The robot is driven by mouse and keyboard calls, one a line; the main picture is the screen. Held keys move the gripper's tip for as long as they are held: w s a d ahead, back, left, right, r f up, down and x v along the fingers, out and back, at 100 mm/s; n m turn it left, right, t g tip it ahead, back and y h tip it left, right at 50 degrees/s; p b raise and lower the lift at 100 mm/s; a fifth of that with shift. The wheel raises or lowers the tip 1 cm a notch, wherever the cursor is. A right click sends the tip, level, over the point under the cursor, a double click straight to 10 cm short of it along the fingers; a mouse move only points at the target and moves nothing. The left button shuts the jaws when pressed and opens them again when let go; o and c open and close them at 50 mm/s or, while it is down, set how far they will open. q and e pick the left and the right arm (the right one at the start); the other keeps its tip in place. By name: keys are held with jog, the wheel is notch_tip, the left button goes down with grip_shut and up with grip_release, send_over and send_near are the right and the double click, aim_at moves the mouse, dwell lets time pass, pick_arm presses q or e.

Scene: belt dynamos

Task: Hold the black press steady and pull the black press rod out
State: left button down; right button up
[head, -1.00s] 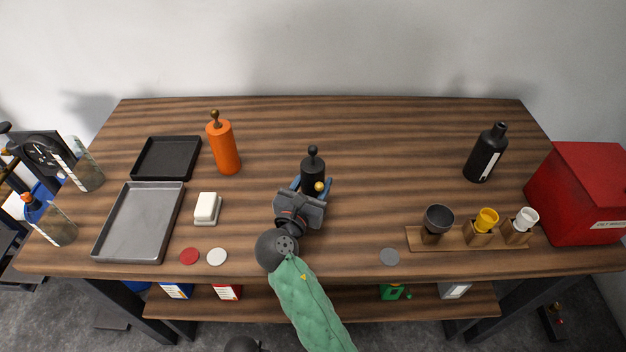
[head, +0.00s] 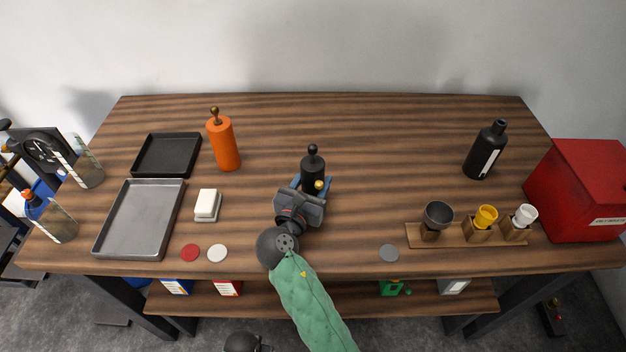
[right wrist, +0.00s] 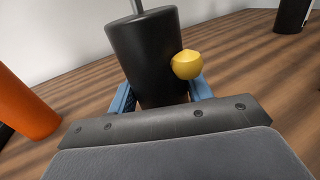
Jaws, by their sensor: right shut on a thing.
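The black press (head: 313,173) stands upright near the middle of the table, with its black rod knob (head: 312,149) on top. In the right wrist view the black press (right wrist: 148,60) shows a grey rod (right wrist: 136,6) rising from its top and a yellow round knob (right wrist: 187,65) on its side. My right gripper (head: 313,187) is shut on the press body from the front, with its blue fingers on either side. The fingertips are partly hidden by the press.
An orange press (head: 223,145) stands to the left, near a black tray (head: 197,142) and a grey tray (head: 97,246). A black bottle (head: 486,152), a wooden cup stand (head: 414,239) and a red box (head: 580,195) are on the right. The table behind the press is clear.

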pick_arm(q)
jog(key=shift+r+p, duration=0.55)
dwell(1.0)
dwell(0.4)
